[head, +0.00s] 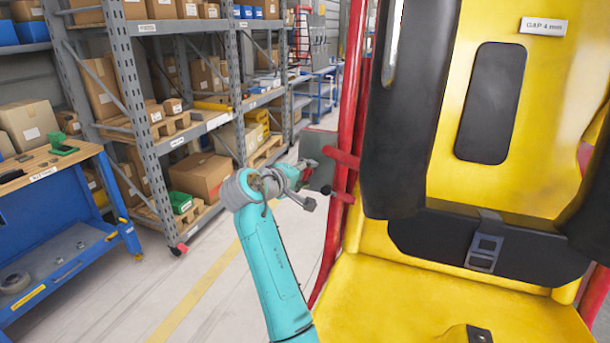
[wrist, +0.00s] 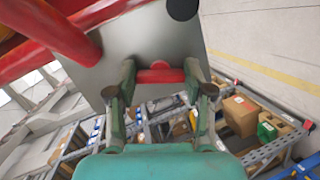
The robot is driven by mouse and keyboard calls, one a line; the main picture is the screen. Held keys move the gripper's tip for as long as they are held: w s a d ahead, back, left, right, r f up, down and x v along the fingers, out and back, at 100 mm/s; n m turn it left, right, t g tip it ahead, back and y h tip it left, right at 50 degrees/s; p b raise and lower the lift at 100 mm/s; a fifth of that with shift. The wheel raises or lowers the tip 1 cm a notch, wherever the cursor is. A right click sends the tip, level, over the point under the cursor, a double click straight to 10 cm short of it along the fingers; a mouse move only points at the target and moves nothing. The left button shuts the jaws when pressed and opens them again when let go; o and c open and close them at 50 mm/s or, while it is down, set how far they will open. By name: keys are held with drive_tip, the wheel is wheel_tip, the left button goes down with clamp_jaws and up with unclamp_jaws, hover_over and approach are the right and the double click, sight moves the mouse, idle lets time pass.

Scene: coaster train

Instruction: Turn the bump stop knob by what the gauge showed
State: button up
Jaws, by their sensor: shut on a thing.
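A red knob (wrist: 160,76) sits at the lower edge of a grey metal plate (wrist: 150,40) in the wrist view. My gripper (wrist: 161,78) has one finger on each side of the knob and is shut on it. The fingers hide the knob's ends, and no marking on it can be read. In the head view my gripper (head: 309,170) reaches the grey plate (head: 322,148) beside the red tube frame; the knob is mostly hidden there. A white label (head: 543,26) reading "GAP 4 mm" is on the yellow seat back (head: 545,110).
Red tubes (head: 344,165) and a black padded restraint (head: 405,120) stand close to the right of my gripper. Shelving (head: 135,100) with boxes and a blue workbench (head: 75,210) are at left. The floor between is clear.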

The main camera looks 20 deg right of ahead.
drive_tip(key=m+y, duration=0.1)
drive_tip(key=m, duration=0.3)
drive_tip(key=shift+d, duration=0.1)
drive_tip(key=m+y, duration=0.1)
drive_tip(key=m, duration=0.3)
idle(0.5)
drive_tip(key=o, duration=1.2)
drive_tip(key=shift+w+f, duration=0.1)
drive_tip(key=shift+c, duration=0.2)
drive_tip(key=v, duration=1.2)
drive_tip(key=shift+d, duration=0.1)
